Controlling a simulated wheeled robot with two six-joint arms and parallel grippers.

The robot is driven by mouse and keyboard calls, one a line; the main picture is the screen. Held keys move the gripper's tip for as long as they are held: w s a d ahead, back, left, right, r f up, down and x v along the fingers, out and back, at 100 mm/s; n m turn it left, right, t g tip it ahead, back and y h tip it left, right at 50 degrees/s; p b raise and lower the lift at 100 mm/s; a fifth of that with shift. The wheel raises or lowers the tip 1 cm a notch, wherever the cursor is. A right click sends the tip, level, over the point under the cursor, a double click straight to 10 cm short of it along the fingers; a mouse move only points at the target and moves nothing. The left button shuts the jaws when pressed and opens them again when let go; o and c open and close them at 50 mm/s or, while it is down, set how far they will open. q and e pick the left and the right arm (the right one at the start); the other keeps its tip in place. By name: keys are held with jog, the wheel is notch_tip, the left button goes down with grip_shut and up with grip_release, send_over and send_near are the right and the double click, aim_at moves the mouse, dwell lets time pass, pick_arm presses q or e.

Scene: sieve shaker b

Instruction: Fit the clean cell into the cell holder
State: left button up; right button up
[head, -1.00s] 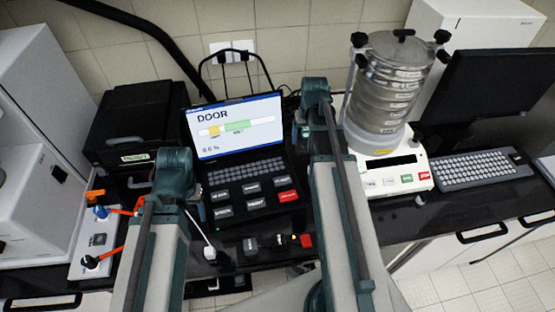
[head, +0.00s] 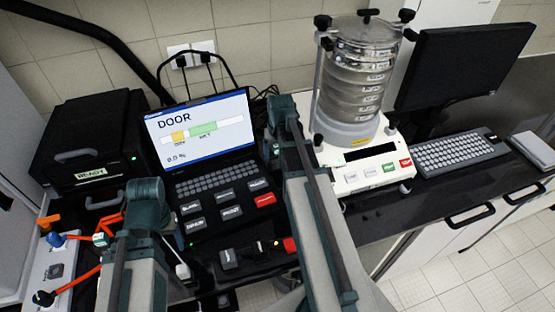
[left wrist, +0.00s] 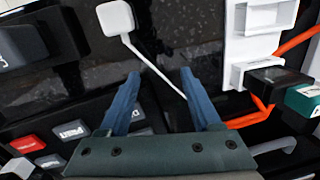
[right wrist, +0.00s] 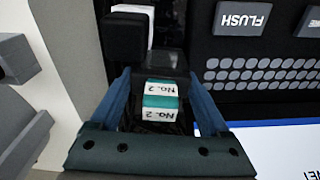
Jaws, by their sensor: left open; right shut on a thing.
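My right gripper (right wrist: 160,82) is shut on a small white and teal cell marked "No. 2" (right wrist: 160,102). In the head view my right wrist (head: 285,112) is beside the laptop's right edge, and the jaws and cell are hidden. My left gripper (left wrist: 160,85) is open and empty over the dark bench. To its right in the left wrist view are a white slotted fixture (left wrist: 247,68), a black block (left wrist: 278,80) and a cut-off teal and white piece (left wrist: 307,98), with orange tubes. I cannot tell which part is the cell holder.
An instrument with a screen reading "DOOR" (head: 198,128) stands mid-bench, its keys in front. A black box marked "READY" (head: 85,150) is at left. The sieve shaker (head: 362,80) and keyboard (head: 450,155) are at right. A white cabled pad (left wrist: 115,17) lies ahead of my left jaws.

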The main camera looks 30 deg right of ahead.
pick_arm(q)
jog(key=shift+f, duration=0.15)
pick_arm(e)
jog(key=shift+f, duration=0.15)
pick_arm(q)
jog(key=shift+f, duration=0.1)
jog(key=shift+f, duration=0.15)
pick_arm(e)
jog(key=shift+f, duration=0.25)
jog(key=o, duration=1.5)
jog(key=shift+r, duration=0.1)
jog(key=r+p, duration=0.4)
jog(key=s+r+p, duration=0.1)
jog(key=r+p, duration=0.7)
jog(key=shift+s+a+r, duration=0.15)
jog(key=shift+s+r, duration=0.05)
jog(key=shift+s, duration=0.05)
pick_arm(q)
notch_tip(320, 180, up, 12)
jog(key=shift+r, duration=0.25)
pick_arm(e)
jog(key=shift+f, duration=0.1)
